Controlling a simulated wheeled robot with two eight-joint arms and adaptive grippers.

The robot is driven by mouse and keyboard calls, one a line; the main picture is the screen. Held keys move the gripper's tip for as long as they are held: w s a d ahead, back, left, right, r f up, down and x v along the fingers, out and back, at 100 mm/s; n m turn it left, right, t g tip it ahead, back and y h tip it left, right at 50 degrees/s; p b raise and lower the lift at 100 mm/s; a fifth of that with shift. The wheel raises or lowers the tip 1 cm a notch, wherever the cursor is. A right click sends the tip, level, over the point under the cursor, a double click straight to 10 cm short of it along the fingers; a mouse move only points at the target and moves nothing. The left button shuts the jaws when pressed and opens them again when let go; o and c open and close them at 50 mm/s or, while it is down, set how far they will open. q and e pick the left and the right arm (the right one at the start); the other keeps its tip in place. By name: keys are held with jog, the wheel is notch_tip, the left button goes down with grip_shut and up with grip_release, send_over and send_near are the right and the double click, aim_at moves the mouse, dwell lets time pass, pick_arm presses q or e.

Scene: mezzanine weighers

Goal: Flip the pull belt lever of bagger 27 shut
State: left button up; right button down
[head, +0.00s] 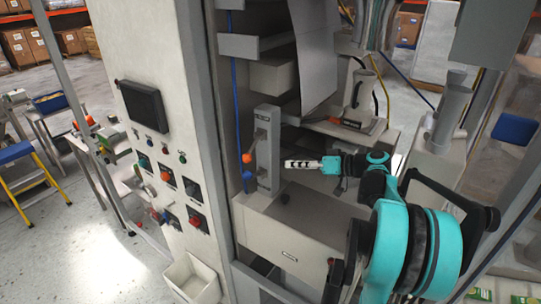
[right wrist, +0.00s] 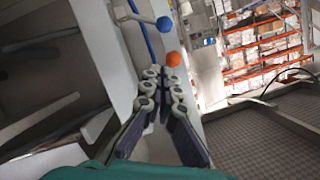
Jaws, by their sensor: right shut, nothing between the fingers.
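A grey upright lever block (head: 268,150) stands on the bagger's light housing. Its small label is too small to read. Two levers stick out on its left side, one with an orange ball knob (head: 247,158) and one with a blue ball knob (head: 248,175). I cannot tell which is the pull belt lever. My right gripper (head: 288,163) is shut and empty, just right of the block. In the right wrist view the orange knob (right wrist: 173,58) shows just beyond the fingertips, with the blue knob (right wrist: 164,23) farther up. My left gripper is out of view.
A tall control panel with a dark screen (head: 142,106) and several knobs stands left of the block. A sheet-metal chute (head: 315,50) hangs above. A white bin (head: 190,278) is low in front. A grey cylinder (head: 452,112) stands to the right.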

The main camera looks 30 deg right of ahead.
send_over(252, 176)
jog(key=s+d, duration=0.2)
jog(key=d, duration=0.2)
notch_tip(252, 176, down, 2)
jog(key=shift+w+a+f+p, duration=0.1)
jog(key=shift+a+f+p, duration=0.1)
jog(key=shift+a+f, duration=0.25)
jog(key=shift+w+a+f+p, duration=0.15)
jog(key=shift+a+f, duration=0.1)
jog(key=shift+f, duration=0.4)
jog(key=shift+a+f+p, duration=0.2)
jog(key=shift+a+f, duration=0.15)
jog(key=shift+f, duration=0.2)
jog(key=shift+a+f, duration=0.1)
jog(key=shift+s+a+f+n+b, duration=0.15)
jog(key=shift+n+b, duration=0.25)
